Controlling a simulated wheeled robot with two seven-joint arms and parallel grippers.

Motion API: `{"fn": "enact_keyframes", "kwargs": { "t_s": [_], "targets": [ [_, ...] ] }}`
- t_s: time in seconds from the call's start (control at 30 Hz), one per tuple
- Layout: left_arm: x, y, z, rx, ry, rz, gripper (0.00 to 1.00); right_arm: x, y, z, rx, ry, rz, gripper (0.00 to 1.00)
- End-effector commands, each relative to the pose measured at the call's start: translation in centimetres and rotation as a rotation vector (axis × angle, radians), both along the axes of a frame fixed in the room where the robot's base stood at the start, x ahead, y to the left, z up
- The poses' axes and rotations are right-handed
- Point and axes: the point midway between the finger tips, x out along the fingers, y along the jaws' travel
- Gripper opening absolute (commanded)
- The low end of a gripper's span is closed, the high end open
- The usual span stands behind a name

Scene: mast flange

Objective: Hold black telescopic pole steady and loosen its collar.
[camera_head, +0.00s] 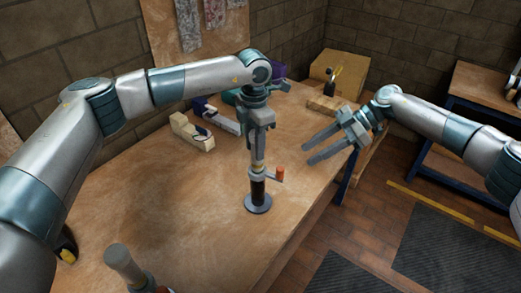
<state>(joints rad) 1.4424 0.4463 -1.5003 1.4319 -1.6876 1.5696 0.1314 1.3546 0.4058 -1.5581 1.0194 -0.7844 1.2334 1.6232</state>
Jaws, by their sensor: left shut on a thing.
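The black telescopic pole (258,189) stands upright on a round grey base near the table's right edge. Its collar (260,173) is grey with an orange-red lever end (279,174) that sticks out to the right. My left gripper (258,153) points down from above and is shut on the pole's upper section, just above the collar. It hides the top of the pole. My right gripper (309,150) is open and empty, to the right of the pole and a little above the collar, with its fingers pointing left and apart from the pole.
A wooden block tool (191,132), a blue-grey tool (222,117) and a purple bin (278,71) lie towards the back. The table around the pole's base is clear.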

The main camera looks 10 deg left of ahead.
Motion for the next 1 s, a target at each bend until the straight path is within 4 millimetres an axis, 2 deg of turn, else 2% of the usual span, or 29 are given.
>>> {"fn": "enact_keyframes", "kwargs": {
  "t_s": [0.23,0.5,0.7,0.87,1.0],
  "targets": [
    [0.0,0.0,0.0,0.000,0.000,0.000,0.00,-1.1,1.7,-1.2,0.069,-0.002,-0.016,0.38],
    [0.0,0.0,0.0,-0.001,-0.001,0.000,0.00,-3.5,5.9,-3.3,0.264,-0.026,-0.106,0.38],
    [0.0,0.0,0.1,-0.001,-0.001,0.000,0.00,-5.1,8.4,-3.8,0.430,-0.048,-0.234,0.38],
    [0.0,0.0,0.1,-0.001,-0.001,0.000,0.00,-6.0,9.1,-3.8,0.541,-0.065,-0.361,0.38],
    [0.0,0.0,0.1,-0.001,-0.001,0.000,0.00,-6.6,8.7,-3.9,0.616,-0.080,-0.490,0.38]
  ]
}}
